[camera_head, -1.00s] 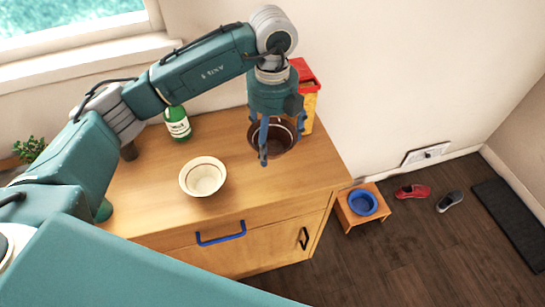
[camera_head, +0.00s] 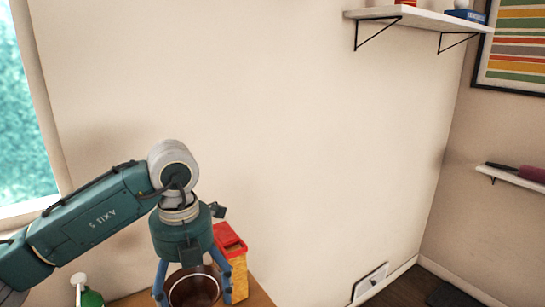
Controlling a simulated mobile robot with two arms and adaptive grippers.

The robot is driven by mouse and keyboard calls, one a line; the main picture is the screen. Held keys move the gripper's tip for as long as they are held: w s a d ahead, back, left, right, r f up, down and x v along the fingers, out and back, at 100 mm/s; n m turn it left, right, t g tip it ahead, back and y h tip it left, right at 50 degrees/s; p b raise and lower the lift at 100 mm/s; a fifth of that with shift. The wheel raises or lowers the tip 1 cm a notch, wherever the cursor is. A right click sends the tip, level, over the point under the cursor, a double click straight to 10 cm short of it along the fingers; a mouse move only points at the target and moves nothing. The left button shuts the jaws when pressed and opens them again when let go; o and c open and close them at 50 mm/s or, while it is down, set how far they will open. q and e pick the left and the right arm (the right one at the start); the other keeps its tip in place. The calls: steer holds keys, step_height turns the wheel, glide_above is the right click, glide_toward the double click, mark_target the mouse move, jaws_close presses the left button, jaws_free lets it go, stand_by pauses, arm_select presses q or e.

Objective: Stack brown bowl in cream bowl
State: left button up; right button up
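The brown bowl (camera_head: 195,288) is at the bottom of the head view, cut off by the lower edge. It is dark, round and glossy inside. My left gripper (camera_head: 192,287) points down over it from above. Its fingers are spread wide, one at each side of the bowl; I cannot tell whether they touch it. The gripper looks open. The cream bowl is out of view. My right gripper is not in view.
A red and yellow box (camera_head: 234,262) stands close to the right of my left gripper. The green bottle (camera_head: 88,295) is at the lower left. A wall rises behind the wooden counter (camera_head: 258,298). A shelf (camera_head: 420,17) hangs high at the right.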

arm_select(q)
steer(key=s+a+f+m, duration=0.1)
steer(key=s+m, duration=0.3)
steer(key=m, duration=0.8)
steer(key=s+a+f+m, duration=0.1)
steer(key=s+f+m, duration=0.3)
steer(key=m, duration=0.7)
steer(key=s+a+f+m, duration=0.1)
steer(key=s+m, duration=0.3)
steer(key=m, duration=0.8)
steer(key=shift+s+a+f+m, duration=0.15)
steer(key=shift+s+f+m, duration=0.15)
steer(key=shift+f, duration=0.4)
